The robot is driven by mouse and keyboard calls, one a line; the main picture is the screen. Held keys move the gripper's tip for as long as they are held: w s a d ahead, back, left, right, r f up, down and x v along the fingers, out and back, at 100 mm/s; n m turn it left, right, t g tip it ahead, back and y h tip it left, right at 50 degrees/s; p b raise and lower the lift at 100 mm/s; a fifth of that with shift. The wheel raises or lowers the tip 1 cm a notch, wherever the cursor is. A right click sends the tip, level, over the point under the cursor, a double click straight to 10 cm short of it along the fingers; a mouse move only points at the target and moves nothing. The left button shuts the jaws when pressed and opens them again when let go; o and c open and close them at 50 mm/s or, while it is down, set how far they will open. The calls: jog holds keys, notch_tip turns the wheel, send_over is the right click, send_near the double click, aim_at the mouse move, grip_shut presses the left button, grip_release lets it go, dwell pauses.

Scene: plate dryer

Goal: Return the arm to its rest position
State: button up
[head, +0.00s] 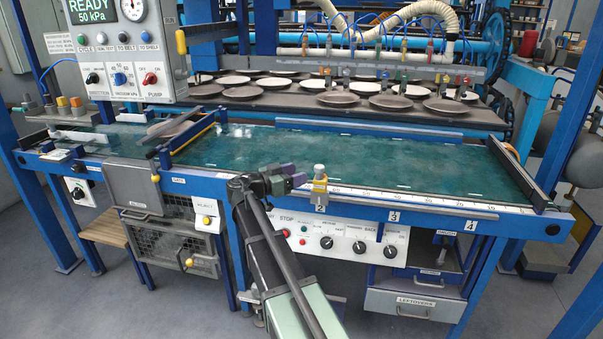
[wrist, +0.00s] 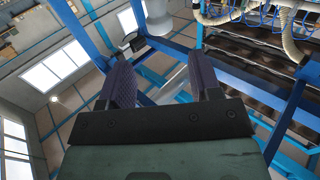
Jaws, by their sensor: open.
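My gripper (head: 290,178) is at the front edge of the green belt table (head: 330,155) in the head view, near the marker labelled 2. In the wrist view my gripper (wrist: 165,85) shows two dark ribbed fingers standing apart with nothing between them. The wrist camera looks up past the fingers to blue frame beams, the ceiling and windows. My arm rises from the bottom of the head view to the table edge. I cannot tell whether the gripper touches the edge.
A shelf (head: 270,98) with several plates stands behind the belt. A control box (head: 120,50) reading READY hangs at upper left. A knobbed post (head: 319,180) stands close to the right of my gripper. A knob panel (head: 345,243) and a leftovers drawer (head: 415,302) are below.

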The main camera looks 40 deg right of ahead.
jog(key=s+a+f+n+y, duration=0.9)
jog(key=f+n, duration=0.2)
jog(key=f, duration=0.1)
jog(key=s+a+f+n+t+y, duration=0.1)
jog(key=s+a+f+n+y, duration=0.3)
jog(key=a, duration=0.6)
jog(key=s+a+f+n+y, duration=0.1)
jog(key=s+a+n+y, duration=0.35)
jog(key=a, duration=0.65)
notch_tip(320, 180, up, 18)
jog(key=s+a+p, duration=0.1)
jog(key=s+p, duration=0.1)
jog(key=p, duration=1.6)
jog(key=shift+a+r+m, duration=0.15)
jog(key=shift+a+m, duration=0.15)
jog(key=shift+m, duration=0.05)
